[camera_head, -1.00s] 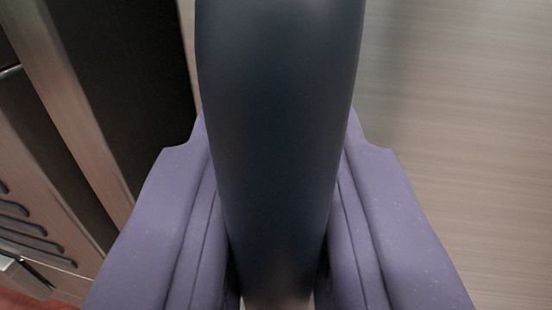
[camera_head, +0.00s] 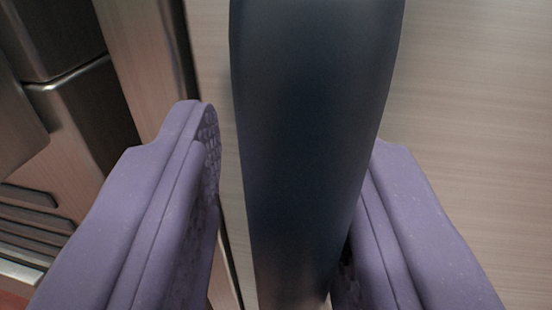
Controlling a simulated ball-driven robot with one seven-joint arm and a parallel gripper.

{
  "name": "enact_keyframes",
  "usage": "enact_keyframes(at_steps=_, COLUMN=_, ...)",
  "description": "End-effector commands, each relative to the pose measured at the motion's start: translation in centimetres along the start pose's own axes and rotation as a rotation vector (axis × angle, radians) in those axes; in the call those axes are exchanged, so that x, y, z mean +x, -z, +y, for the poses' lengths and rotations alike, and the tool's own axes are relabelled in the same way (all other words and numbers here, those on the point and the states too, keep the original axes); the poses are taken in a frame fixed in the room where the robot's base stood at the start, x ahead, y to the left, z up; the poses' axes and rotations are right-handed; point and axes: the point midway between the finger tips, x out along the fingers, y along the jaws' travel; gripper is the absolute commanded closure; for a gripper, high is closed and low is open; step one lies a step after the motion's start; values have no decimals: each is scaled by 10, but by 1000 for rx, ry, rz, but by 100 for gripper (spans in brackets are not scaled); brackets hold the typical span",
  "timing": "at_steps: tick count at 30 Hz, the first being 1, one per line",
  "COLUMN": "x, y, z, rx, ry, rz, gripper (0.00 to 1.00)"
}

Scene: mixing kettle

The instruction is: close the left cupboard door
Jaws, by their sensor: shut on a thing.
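The pale wood-grain door panel (camera_head: 470,150) fills the right of the view and continues behind the handle. Its left edge lies close to the upright wooden strip (camera_head: 145,50), with only a thin dark line between them. The long dark blue handle (camera_head: 310,130) stands upright between the two purple fingers of my gripper (camera_head: 290,150). My gripper is shut on the handle, which lies against the right finger. A strip of panel shows between the left finger and the handle. The lower end of the handle is partly hidden by the right finger.
At the left are dark metallic fronts (camera_head: 85,100) with a shiny edge. Below them are dark slots (camera_head: 30,215) in a wooden front. A bit of red surface (camera_head: 12,300) shows at the bottom left corner.

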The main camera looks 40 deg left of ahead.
Motion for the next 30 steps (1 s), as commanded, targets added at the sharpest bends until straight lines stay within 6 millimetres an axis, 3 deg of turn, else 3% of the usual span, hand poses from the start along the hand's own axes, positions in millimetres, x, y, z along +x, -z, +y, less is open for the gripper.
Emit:
enact_keyframes(at_steps=8, x=-3, y=0, z=-1, rx=1, ry=1, rz=-1, gripper=73)
enact_keyframes(at_steps=21, x=-72, y=-2, z=-1, rx=2, ry=3, rz=-3, gripper=73)
enact_keyframes(at_steps=30, x=-78, y=0, z=0, rx=0, ry=1, rz=0, gripper=73)
